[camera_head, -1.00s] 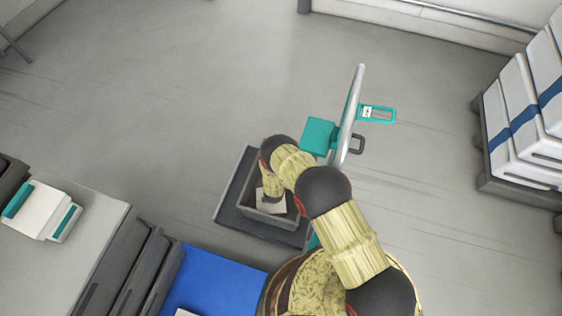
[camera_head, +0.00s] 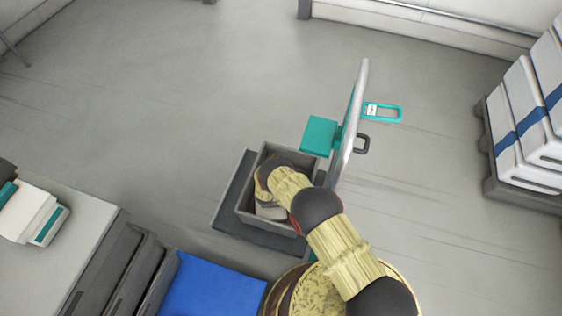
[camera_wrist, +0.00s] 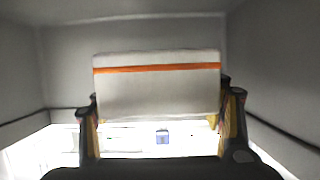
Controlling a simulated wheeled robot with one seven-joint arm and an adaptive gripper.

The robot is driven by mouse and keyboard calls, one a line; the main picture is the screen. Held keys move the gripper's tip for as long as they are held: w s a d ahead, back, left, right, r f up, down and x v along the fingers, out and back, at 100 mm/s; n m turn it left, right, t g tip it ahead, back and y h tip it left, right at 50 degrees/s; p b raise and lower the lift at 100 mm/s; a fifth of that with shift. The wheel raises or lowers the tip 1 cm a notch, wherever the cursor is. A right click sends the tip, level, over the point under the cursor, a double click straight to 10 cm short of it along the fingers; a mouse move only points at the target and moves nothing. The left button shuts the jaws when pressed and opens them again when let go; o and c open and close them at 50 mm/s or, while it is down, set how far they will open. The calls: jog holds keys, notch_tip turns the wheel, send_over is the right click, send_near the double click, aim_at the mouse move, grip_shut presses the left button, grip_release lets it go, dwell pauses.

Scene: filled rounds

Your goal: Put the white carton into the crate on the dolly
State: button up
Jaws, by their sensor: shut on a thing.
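The white carton (camera_wrist: 157,88), with an orange stripe, is between the two fingers of my gripper (camera_wrist: 160,98) in the wrist view. My gripper is shut on it. In the head view the carton (camera_head: 270,211) shows only in part below my arm, within the outline of the grey crate (camera_head: 242,202). My arm hides the fingers there. The crate stands on the dark dolly (camera_head: 229,192). Grey walls surround the carton in the wrist view. I cannot tell whether the carton touches the crate's floor.
A teal box (camera_head: 319,134) and a pale upright bar (camera_head: 352,125) stand beside the crate's far right corner. A blue surface (camera_head: 213,287) and a grey table (camera_head: 70,240) lie at lower left. Pale stacked boxes (camera_head: 520,140) stand at right. The far floor is clear.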

jog(key=shift+f, duration=0.35)
jog(key=shift+f, duration=0.2)
jog(key=o, duration=1.4)
jog(key=shift+s+f, duration=0.1)
jog(key=shift+o, duration=0.2)
jog(key=shift+r, duration=0.6)
jog(key=p+v, duration=0.4)
jog(key=v, duration=0.8)
